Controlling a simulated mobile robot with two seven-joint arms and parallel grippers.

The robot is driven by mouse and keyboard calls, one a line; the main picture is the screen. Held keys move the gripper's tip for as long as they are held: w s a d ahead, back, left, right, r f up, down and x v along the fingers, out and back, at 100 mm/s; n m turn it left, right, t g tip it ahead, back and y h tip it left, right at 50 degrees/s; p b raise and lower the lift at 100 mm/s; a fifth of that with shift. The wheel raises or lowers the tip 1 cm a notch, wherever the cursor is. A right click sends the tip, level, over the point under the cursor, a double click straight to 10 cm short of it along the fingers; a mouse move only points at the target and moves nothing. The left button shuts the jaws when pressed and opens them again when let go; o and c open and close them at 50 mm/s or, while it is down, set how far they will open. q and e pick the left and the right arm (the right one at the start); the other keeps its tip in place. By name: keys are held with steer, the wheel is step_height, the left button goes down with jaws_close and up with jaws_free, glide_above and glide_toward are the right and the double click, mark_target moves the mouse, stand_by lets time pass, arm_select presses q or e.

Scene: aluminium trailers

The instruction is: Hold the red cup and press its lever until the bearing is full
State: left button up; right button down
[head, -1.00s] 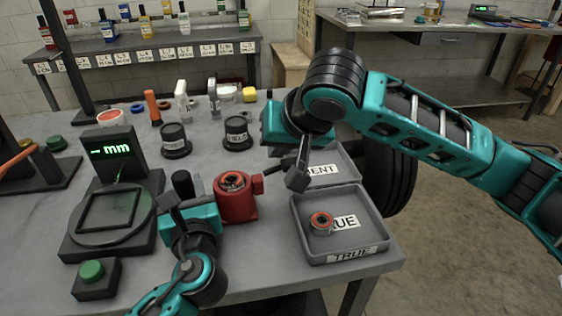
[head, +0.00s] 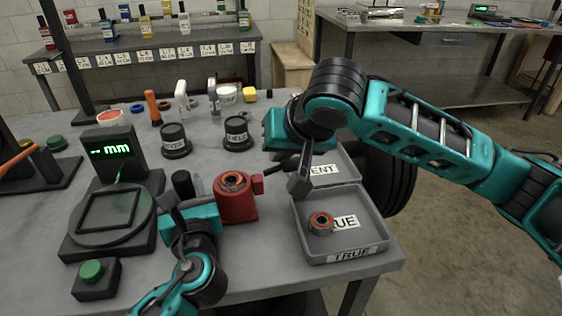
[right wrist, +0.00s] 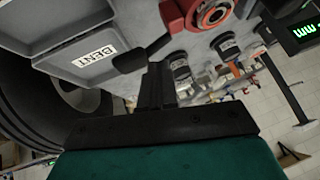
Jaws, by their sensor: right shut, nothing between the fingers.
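The red cup (head: 237,205) stands upright on the grey bench with a bearing (head: 233,181) with an orange-red ring in its top. Cup and bearing also show in the right wrist view (right wrist: 213,14). A dark lever (right wrist: 133,58) reaches out from the cup's side towards my right gripper. My right gripper (head: 299,184) is shut and empty, just right of the cup and close to the lever; contact is unclear. My left gripper (head: 184,200) is at the cup's left side, around or beside a black post (head: 183,184); its grip is partly hidden.
A grey TRUE tray (head: 378,235) holds another bearing (head: 321,222). The BENT tray (head: 345,165) lies behind it, partly under my right arm. A gauge with a green display (head: 112,152) stands left. Two dark labelled pots (head: 175,140) (head: 237,133) stand behind the cup.

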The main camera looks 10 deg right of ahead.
steer(key=shift+d+f, duration=0.15)
steer(key=shift+f, duration=0.35)
steer(key=shift+d+f, duration=0.15)
steer(key=shift+f, duration=0.35)
stand_by(0.8)
steer(key=shift+a+r, duration=0.25)
steer(key=shift+r, duration=0.55)
steer(key=shift+a+r, duration=0.2)
steer(key=shift+r, duration=0.55)
steer(key=shift+a+r, duration=0.25)
steer(key=shift+r, duration=0.55)
steer(key=shift+a+r, duration=0.25)
steer(key=shift+r, duration=0.6)
steer(key=shift+a+r, duration=0.25)
steer(key=shift+r, duration=0.55)
arm_select(q)
steer(key=o, duration=1.3)
steer(key=shift+s, duration=0.1)
